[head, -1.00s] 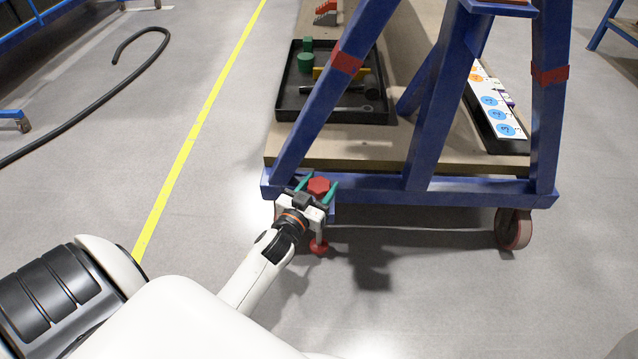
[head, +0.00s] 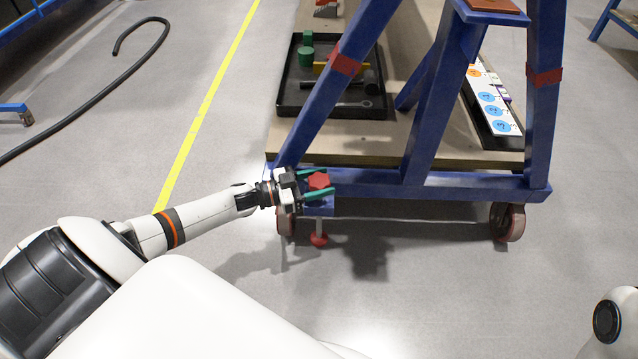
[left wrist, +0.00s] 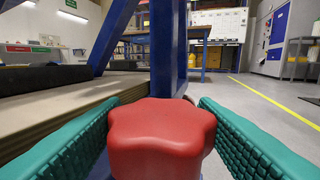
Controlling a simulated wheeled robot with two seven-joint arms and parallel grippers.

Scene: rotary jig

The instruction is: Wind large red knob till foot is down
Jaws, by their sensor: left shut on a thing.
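The large red knob (head: 319,181) is star-shaped and sits at the near left corner of the blue frame (head: 440,188). My left gripper (head: 317,182) comes in from the left and is shut on the knob, one green finger on each side. In the left wrist view the knob (left wrist: 160,135) stands between the two green pads. Below it, a red foot (head: 319,239) hangs on a thin pale rod under the frame. I cannot tell whether the foot touches the floor. My right gripper is out of view.
Caster wheels (head: 507,222) carry the frame. Blue slanted posts (head: 435,120) rise close behind the knob. A black tray (head: 345,112) with tools and a white card with blue circles (head: 493,105) lie on the wooden deck. The floor in front is clear.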

